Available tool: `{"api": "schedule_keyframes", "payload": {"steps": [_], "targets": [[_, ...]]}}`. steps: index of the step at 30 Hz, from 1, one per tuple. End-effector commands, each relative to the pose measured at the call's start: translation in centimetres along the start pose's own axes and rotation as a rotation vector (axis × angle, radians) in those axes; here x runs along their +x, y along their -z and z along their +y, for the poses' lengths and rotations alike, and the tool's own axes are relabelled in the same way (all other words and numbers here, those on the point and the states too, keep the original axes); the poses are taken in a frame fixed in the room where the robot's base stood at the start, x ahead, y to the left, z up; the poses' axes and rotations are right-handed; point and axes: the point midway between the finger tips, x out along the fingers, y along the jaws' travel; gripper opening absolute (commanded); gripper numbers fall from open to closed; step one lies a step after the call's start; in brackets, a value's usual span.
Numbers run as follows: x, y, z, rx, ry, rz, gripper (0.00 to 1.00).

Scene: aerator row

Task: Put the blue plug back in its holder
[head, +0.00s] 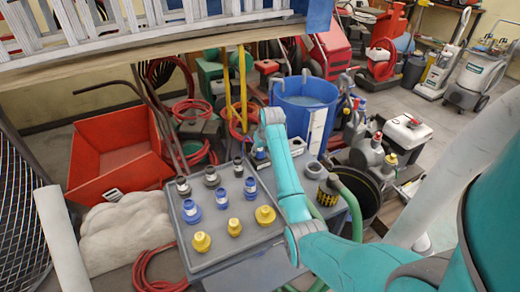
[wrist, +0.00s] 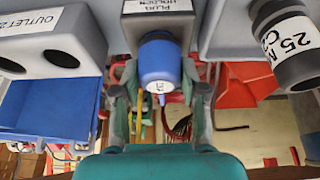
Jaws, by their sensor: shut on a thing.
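In the wrist view the blue plug (wrist: 158,62), with a small white label on its end, sits between the two fingers of my gripper (wrist: 160,88). My gripper is shut on it. The plug's far end meets the grey block labelled as the plug holder (wrist: 158,8). I cannot tell how deep it sits in the holder.
A grey outlet block (wrist: 60,28) and a dark labelled cylinder (wrist: 285,45) flank the plug in the wrist view. Several blue (head: 221,198), yellow (head: 234,227) and black (head: 211,177) fittings stand on the panel. A blue tub (head: 303,100) stands behind, a red bin (head: 115,150) left.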

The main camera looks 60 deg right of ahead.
Motion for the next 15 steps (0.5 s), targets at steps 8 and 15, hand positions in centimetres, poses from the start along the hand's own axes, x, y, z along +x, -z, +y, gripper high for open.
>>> {"api": "schedule_keyframes", "payload": {"steps": [8,15], "targets": [[0.40,-0.15,0.00,0.000,0.000,0.001,0.53],[0.40,-0.16,0.00,0.000,0.000,0.001,0.72]]}}
